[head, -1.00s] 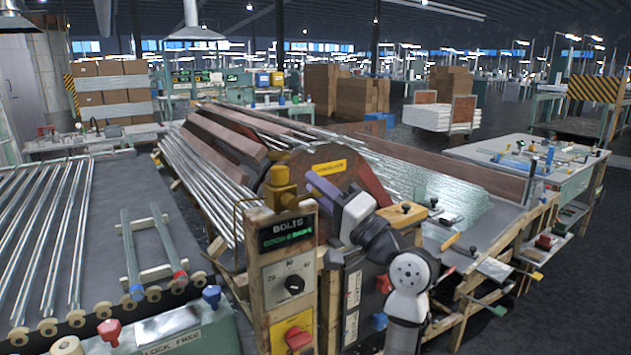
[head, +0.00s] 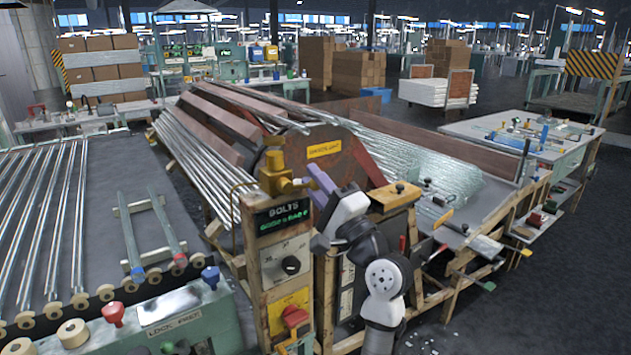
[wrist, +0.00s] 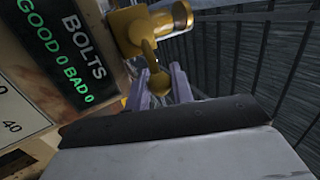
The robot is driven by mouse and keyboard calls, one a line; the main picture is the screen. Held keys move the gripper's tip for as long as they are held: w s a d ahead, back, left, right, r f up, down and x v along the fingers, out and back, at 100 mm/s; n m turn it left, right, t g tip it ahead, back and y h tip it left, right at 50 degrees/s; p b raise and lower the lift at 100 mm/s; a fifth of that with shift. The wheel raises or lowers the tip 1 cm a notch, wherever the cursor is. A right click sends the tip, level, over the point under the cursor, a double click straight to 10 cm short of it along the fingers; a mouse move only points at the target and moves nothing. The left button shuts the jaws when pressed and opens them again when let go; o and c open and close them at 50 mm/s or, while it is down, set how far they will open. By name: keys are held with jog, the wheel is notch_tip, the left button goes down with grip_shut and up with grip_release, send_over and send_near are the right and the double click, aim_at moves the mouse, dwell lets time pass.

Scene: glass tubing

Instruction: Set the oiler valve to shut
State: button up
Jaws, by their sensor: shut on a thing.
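The oiler valve (head: 275,172) is a brass-yellow fitting on top of the wooden BOLTS post. In the wrist view, its body (wrist: 150,25) is at the top, with a short lever ending in a round knob (wrist: 159,84) pointing toward me. My gripper (wrist: 158,76) has pale purple fingers on both sides of this knob and is shut on the lever. In the head view, my gripper (head: 314,174) is just right of the valve. Exact contact at the fingertips is too small to see there.
The BOLTS panel (head: 285,215), with a black dial (head: 291,265) and red switch (head: 295,316), stands directly below the valve. Thin dark wire bars (wrist: 240,50) run close on the right in the wrist view. A roller table with glass tubes (head: 60,220) is at left.

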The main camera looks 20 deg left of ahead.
grip_shut()
jog(key=o, duration=0.9)
grip_release()
jog(key=shift+o, duration=0.2)
jog(key=b+v, duration=0.4)
jog(key=v, duration=1)
jog(key=shift+b, duration=0.3)
jog(key=shift+w, duration=0.1)
